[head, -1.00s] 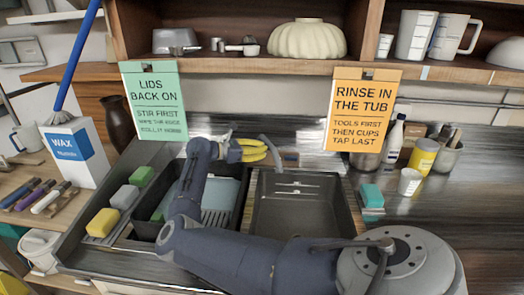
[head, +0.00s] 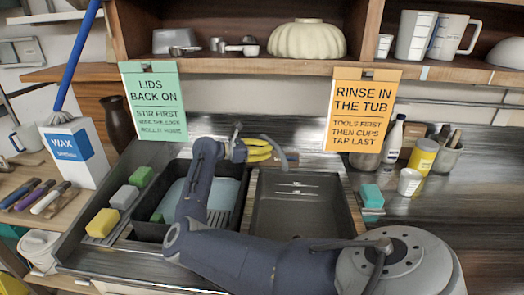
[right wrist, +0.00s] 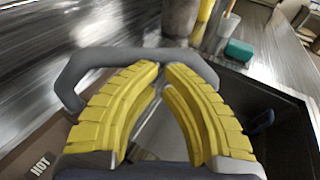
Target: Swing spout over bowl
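The grey curved spout (head: 276,147) shows at the back of the sink, its free end over the back of the right-hand dark bowl (head: 255,215). My right gripper (head: 270,150), with yellow fingers, is beside the spout, near the divider between the bowls. In the right wrist view, the spout (right wrist: 90,65) arches across behind the yellow fingertips (right wrist: 161,66). The fingertips nearly meet, with nothing seen held between them; I cannot tell whether they touch the spout. The left-hand bowl (head: 150,232) holds a pale blue board and is partly hidden by my right arm. My left gripper is not in view.
Green (head: 152,92) and orange (head: 361,110) signs hang from the shelf edge behind the sink. Sponges (head: 102,222) line the left ledge. A teal sponge (head: 372,196), white cup (head: 410,181) and yellow can (head: 423,156) stand on the right. The counter at front right is clear.

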